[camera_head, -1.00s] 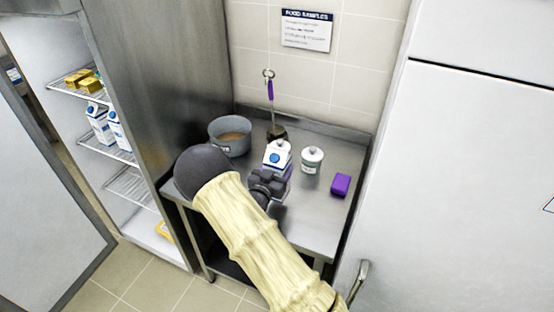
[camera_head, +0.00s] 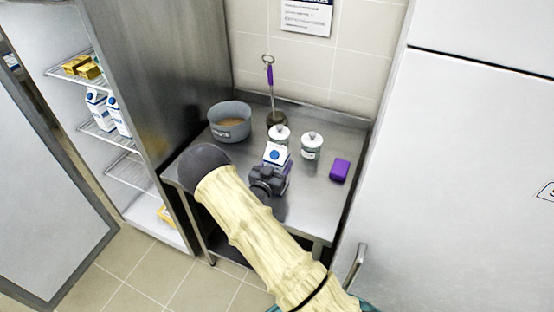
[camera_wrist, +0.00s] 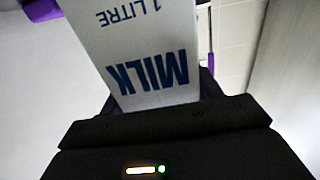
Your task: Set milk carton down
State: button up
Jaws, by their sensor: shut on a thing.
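The milk carton (camera_head: 276,155) is white with a blue round mark on top, in the head view just beyond my gripper. In the wrist view the carton (camera_wrist: 150,70) fills the middle, with "MILK" and "1 LITRE" in blue. My gripper (camera_head: 268,178) is shut on the carton, over the steel table (camera_head: 310,190). The carton's base is hidden by my gripper, so I cannot tell whether it touches the table top.
Behind the carton are a lidded jar (camera_head: 279,134) and a ladle with a purple handle (camera_head: 270,80). A second jar (camera_head: 312,146) and a purple block (camera_head: 340,170) stand to the right. A grey pot (camera_head: 230,122) is at left. An open fridge (camera_head: 110,150) holds more cartons.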

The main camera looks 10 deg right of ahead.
jog(key=o, duration=1.8)
jog(key=shift+f, duration=0.1)
jog(key=shift+s, duration=0.1)
jog(key=b+v, duration=0.3)
jog(key=v, duration=0.9)
